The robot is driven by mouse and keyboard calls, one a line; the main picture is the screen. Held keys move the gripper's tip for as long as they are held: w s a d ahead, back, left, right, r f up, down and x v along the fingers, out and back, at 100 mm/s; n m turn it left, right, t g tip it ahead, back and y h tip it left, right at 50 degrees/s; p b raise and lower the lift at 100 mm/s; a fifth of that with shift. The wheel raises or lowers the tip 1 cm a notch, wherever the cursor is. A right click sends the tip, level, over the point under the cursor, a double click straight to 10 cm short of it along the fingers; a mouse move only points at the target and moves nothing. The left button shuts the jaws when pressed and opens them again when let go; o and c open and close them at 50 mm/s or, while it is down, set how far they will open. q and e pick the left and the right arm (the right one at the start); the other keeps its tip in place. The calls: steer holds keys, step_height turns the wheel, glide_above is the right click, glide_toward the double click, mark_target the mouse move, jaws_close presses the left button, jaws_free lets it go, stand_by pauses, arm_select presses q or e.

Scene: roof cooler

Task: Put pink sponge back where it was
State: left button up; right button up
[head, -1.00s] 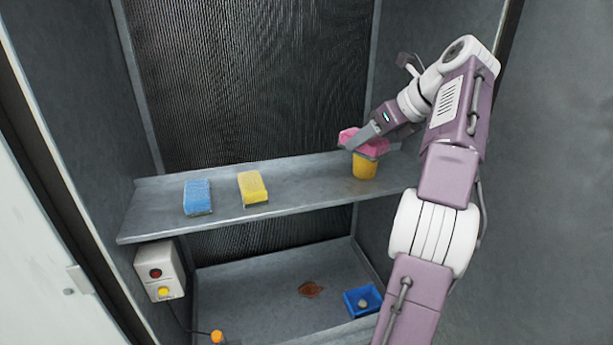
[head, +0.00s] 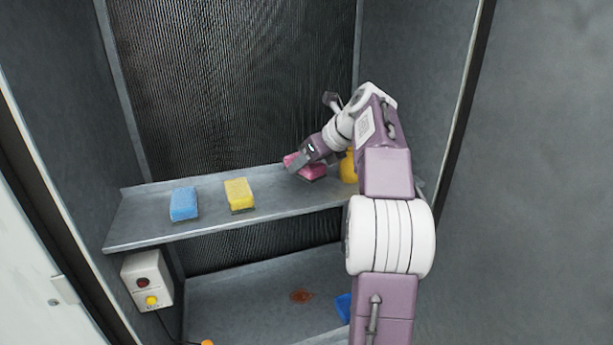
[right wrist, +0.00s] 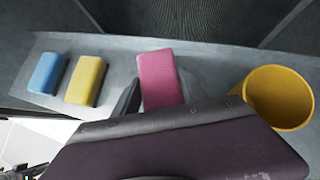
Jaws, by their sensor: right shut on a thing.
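The pink sponge (head: 306,168) is at the shelf (head: 147,231), right of the yellow sponge (head: 239,194). My right gripper (head: 302,163) is shut on it. In the right wrist view the pink sponge (right wrist: 159,80) shows beyond the gripper, with one dark finger along its left side; I cannot tell whether it touches the shelf. The blue sponge (head: 184,203) lies left of the yellow one. The yellow cup (head: 348,167) stands to the right, partly behind my arm; it is seen open and empty in the right wrist view (right wrist: 279,97). My left gripper is out of view.
A rusty patch (head: 301,297) and a blue tray (head: 344,308) are on the lower floor. The shelf is bare between the yellow and pink sponges.

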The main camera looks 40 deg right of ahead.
steer(key=f, duration=0.4)
steer(key=shift+w+a, duration=0.1)
steer(key=shift+w, duration=0.1)
steer(key=shift+s, duration=0.1)
steer(key=o, duration=1.4)
steer(key=shift+o, duration=0.2)
steer(key=shift+f, duration=0.1)
steer(key=shift+r, duration=0.3)
steer(key=v, duration=1.1)
steer(key=shift+s+r, duration=0.25)
steer(key=shift+s, duration=0.05)
